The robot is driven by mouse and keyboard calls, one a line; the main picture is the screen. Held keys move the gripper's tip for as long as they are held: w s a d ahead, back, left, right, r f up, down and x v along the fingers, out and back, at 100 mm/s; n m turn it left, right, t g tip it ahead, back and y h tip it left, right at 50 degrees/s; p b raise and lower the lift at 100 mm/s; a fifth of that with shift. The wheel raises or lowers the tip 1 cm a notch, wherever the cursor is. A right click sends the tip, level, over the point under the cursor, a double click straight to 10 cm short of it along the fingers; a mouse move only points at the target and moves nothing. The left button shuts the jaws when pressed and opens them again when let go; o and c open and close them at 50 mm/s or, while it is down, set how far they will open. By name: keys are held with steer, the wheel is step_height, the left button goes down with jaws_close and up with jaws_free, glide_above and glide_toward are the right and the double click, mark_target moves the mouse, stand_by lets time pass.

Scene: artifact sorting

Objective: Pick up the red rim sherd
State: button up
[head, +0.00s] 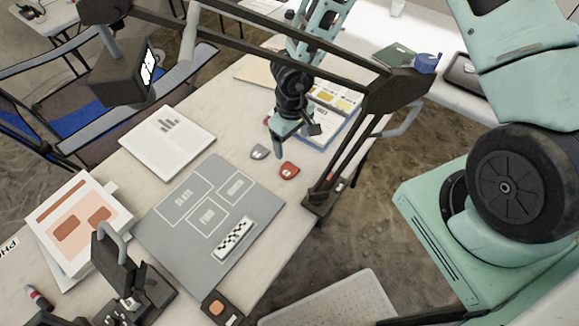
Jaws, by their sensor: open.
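The red rim sherd (289,170) lies on the pale table near its right edge, with a light mark on its face. My gripper (296,141) is open and points down just above and behind the sherd in the picture. The sherd is in full view and nothing shows between the fingers. I cannot tell the exact height of the fingers over the table. A grey sherd (259,152) lies just left of the red one, close to the left finger.
A grey mat (160,234) with outlined, labelled areas and a checkered scale lies in front. A dark lamp or stand frame (346,172) rises right of the sherd. A white sheet (167,141), papers and a blue-lidded container (427,62) are around.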

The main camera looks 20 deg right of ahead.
steer(key=b, duration=0.2)
glide_above(291, 172)
steer(key=f, duration=0.9)
steer(key=shift+s+f, duration=0.2)
steer(key=shift+w+f, duration=0.2)
steer(key=shift+f, duration=2.3)
steer(key=c, duration=1.1)
